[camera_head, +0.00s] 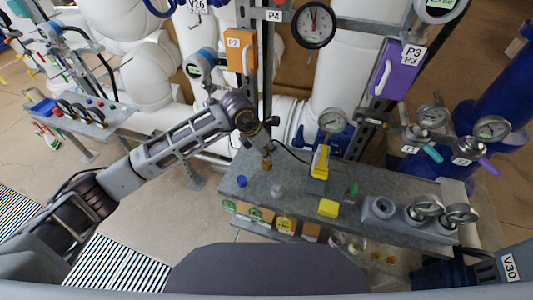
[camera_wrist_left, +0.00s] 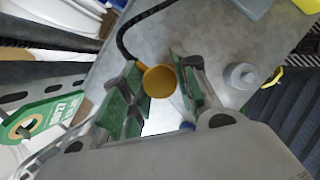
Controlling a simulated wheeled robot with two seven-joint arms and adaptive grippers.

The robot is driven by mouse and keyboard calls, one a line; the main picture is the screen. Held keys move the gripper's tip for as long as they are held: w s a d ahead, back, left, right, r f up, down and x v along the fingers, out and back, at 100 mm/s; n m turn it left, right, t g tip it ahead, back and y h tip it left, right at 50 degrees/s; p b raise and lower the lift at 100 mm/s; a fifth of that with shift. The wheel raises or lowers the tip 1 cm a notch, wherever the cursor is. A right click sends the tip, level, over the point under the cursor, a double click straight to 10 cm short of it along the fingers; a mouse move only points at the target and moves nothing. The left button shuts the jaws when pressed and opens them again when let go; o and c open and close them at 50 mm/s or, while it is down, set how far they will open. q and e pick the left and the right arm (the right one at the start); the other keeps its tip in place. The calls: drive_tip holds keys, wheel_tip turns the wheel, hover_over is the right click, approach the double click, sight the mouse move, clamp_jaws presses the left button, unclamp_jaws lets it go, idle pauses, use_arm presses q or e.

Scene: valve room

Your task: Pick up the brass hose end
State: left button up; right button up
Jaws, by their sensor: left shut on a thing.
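The brass hose end (camera_wrist_left: 158,82) shows as a round gold-coloured piece in the left wrist view. It sits between the green-padded fingers of my left gripper (camera_wrist_left: 160,92), which is shut on it. In the head view, the brass hose end (camera_head: 266,164) shows just below my left gripper (camera_head: 266,154), over the back left part of the grey bench (camera_head: 300,200). I cannot tell whether the brass piece touches the bench. My right gripper is not in view.
A yellow handheld device (camera_head: 320,160) stands behind a yellow block (camera_head: 328,208). A small grey piece (camera_head: 278,190) and a blue one (camera_head: 241,181) are near my gripper. A steel post rises behind the bench.

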sight(267, 148)
use_arm(q)
wheel_tip(267, 148, up, 6)
drive_tip(key=shift+b, duration=0.45)
drive_tip(key=shift+r, duration=0.85)
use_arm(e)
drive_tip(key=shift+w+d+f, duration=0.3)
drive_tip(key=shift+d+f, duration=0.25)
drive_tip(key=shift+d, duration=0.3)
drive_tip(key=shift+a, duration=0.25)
use_arm(q)
drive_tip(key=o, duration=0.3)
drive_tip(key=shift+c, duration=1.2)
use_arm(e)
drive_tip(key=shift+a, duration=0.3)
use_arm(q)
drive_tip(key=shift+f, duration=0.1)
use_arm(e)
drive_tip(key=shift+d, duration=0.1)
